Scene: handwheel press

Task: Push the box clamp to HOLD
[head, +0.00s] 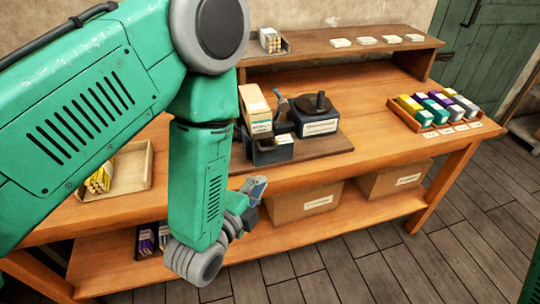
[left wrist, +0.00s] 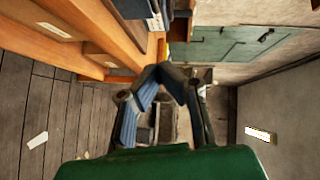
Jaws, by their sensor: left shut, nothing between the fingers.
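The dark press (head: 318,118) stands on a brown board on the workbench, with a round top, an upright knob and a white label. Left of it, a tan box (head: 256,112) sits tilted in a dark holder (head: 268,152) with a small label. A grey lever-like part (head: 282,106) stands between box and press; I cannot tell whether it is the clamp, and no HOLD mark is readable. My left gripper (head: 258,190) is shut and empty, in front of the bench edge and below the holder, apart from it. Its fingers also show in the left wrist view (left wrist: 174,72). My right gripper is not seen.
A tray of coloured boxes (head: 436,112) lies at the bench's right end. A raised shelf (head: 350,48) runs along the back. A wooden tray (head: 132,170) lies left, partly behind my arm. The floor in front is clear.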

